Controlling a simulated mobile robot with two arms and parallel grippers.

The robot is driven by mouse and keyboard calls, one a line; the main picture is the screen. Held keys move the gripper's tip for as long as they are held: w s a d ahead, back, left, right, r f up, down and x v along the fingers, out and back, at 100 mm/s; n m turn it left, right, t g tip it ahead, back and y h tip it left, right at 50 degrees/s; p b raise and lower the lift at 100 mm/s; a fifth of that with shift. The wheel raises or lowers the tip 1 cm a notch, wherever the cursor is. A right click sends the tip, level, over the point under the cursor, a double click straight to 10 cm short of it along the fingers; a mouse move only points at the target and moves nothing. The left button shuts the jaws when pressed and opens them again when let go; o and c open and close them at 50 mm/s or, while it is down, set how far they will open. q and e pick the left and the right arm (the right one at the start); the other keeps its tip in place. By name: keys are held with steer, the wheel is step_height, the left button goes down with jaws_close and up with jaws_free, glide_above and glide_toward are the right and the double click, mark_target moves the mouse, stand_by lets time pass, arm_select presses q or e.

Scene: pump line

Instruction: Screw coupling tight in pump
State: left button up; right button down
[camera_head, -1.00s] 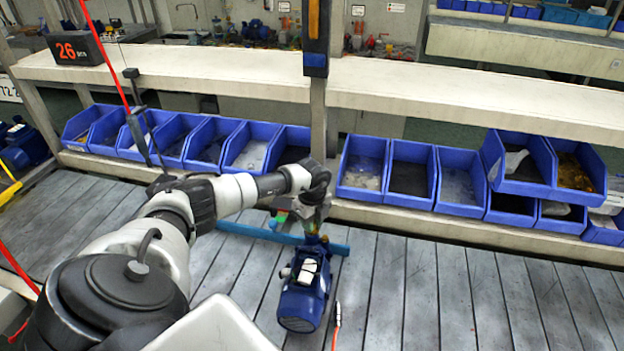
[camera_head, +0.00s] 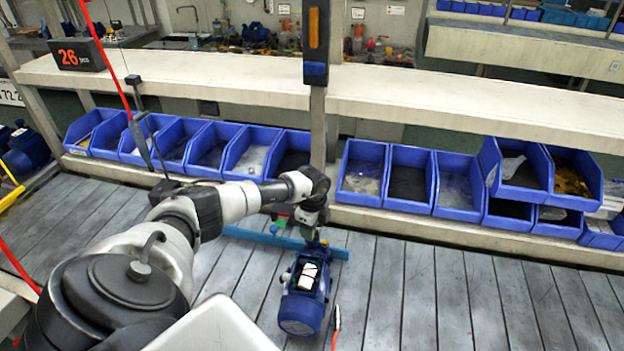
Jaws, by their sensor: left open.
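A blue pump (camera_head: 304,293) with a pale box on its top sits on the grey slatted table, a little below the picture's middle. My left arm reaches in from the left, and my left gripper (camera_head: 310,229) is over the far end of the pump. It is open and points down. The coupling is small and mostly hidden at the pump's far end under the gripper, so I cannot tell how it sits or whether the fingers touch it. My right gripper is not in view.
A light blue bar (camera_head: 262,238) lies on the table behind the pump. Several blue bins (camera_head: 410,180) line the back under a pale shelf (camera_head: 430,100). The table's right side (camera_head: 480,300) is clear.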

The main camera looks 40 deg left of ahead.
arm_select(q)
steer(key=shift+r+n+p, duration=0.2)
steer(key=shift+n+p, duration=0.8)
steer(key=shift+n, duration=0.1)
steer(key=shift+f+n, duration=0.2)
steer(key=shift+n, duration=0.2)
steer(key=shift+n, duration=0.3)
steer(key=n, duration=0.3)
steer(key=n, duration=0.3)
steer(key=shift+n, duration=0.4)
